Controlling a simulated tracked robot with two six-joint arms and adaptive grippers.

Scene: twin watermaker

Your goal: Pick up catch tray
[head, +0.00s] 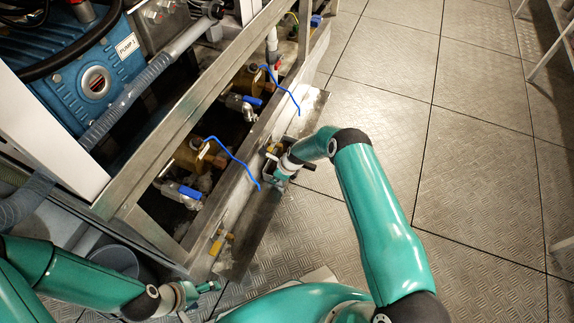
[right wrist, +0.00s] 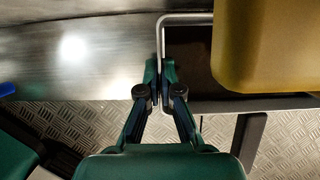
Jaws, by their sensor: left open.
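The catch tray shows in the right wrist view as a dark, shallow tray with a pale metal rim (right wrist: 187,19). A yellow block (right wrist: 265,45) covers much of it in that view. My right gripper (right wrist: 160,75) has its fingertips closed on the tray's left rim, one on each side. In the head view my right gripper (head: 283,173) is at the metal ledge beside the frame, and its hand hides part of the tray. My left gripper (head: 210,287) is open and empty, low at the left, apart from the tray.
Blue cables (head: 235,160) hang over the ledge (head: 270,215). A blue pump (head: 95,80) stands behind. The plated floor (head: 480,150) at right is clear.

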